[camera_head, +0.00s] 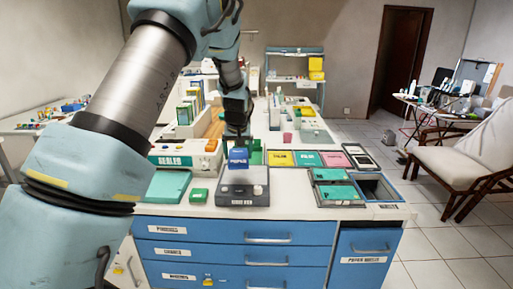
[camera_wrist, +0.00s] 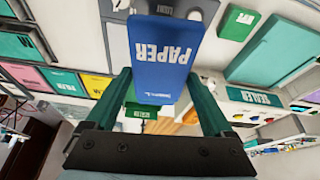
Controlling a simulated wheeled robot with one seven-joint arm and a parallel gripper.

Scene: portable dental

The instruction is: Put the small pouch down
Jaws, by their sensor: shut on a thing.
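The small pouch is most likely the blue packet (camera_head: 238,158) marked PAPER, seen upright at the middle of the counter in the head view. It also shows in the wrist view (camera_wrist: 160,62) between the two fingers. My gripper (camera_head: 237,138) points down from above and is shut on this blue packet. The packet shows over the back of a grey device (camera_head: 242,189) with a knob on the counter. I cannot tell whether its lower edge touches the device. My arm covers the left of the head view.
Left of the device are a small green box (camera_head: 198,196), a teal pad (camera_head: 167,187) and a SEALER machine (camera_head: 184,160). To the right lie yellow (camera_head: 281,159), green (camera_head: 306,159) and pink (camera_head: 335,159) flat packs and an open bin (camera_head: 377,189). The counter's front edge is close.

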